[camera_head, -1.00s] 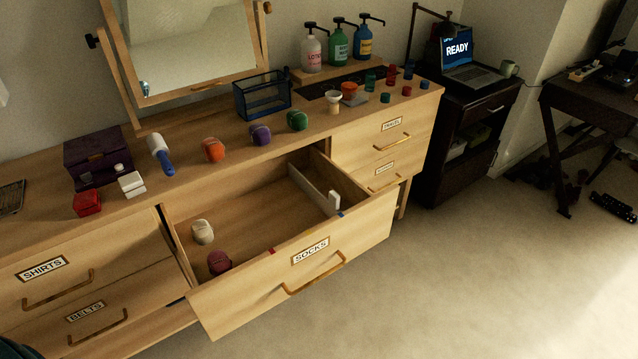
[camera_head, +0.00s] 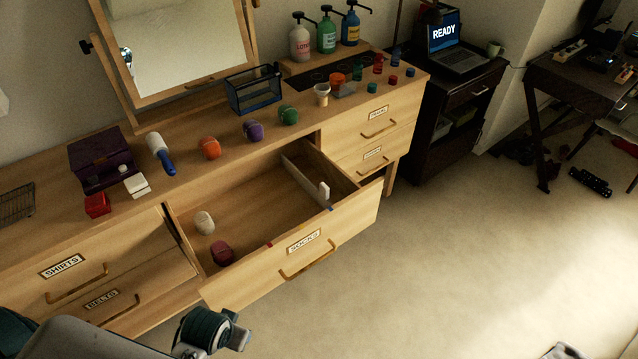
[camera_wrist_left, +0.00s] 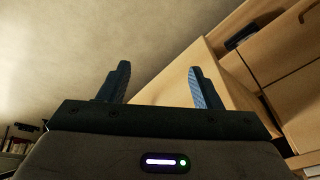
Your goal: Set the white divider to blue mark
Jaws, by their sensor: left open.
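The divider (camera_head: 302,179) is a pale upright board standing across the open socks drawer (camera_head: 345,225), toward its right end. A white tab (camera_head: 324,190) stands at its front end. The blue mark (camera_head: 331,208) is on the drawer's front rim, close by the tab; exact alignment is hard to tell. A red mark (camera_head: 268,244) is further left on the rim. My left gripper (camera_head: 238,335) is at the bottom left, in front of and below the drawer, away from the divider. In the left wrist view its jaws (camera_wrist_left: 160,82) are open and empty. My right gripper is not visible.
A cream rolled item (camera_head: 204,223) and a maroon one (camera_head: 223,252) lie in the drawer's left part. The dresser top holds a mirror, a purple box (camera_head: 100,160), several colored rolls and pump bottles (camera_head: 327,35). The floor (camera_head: 430,250) before the drawer is clear.

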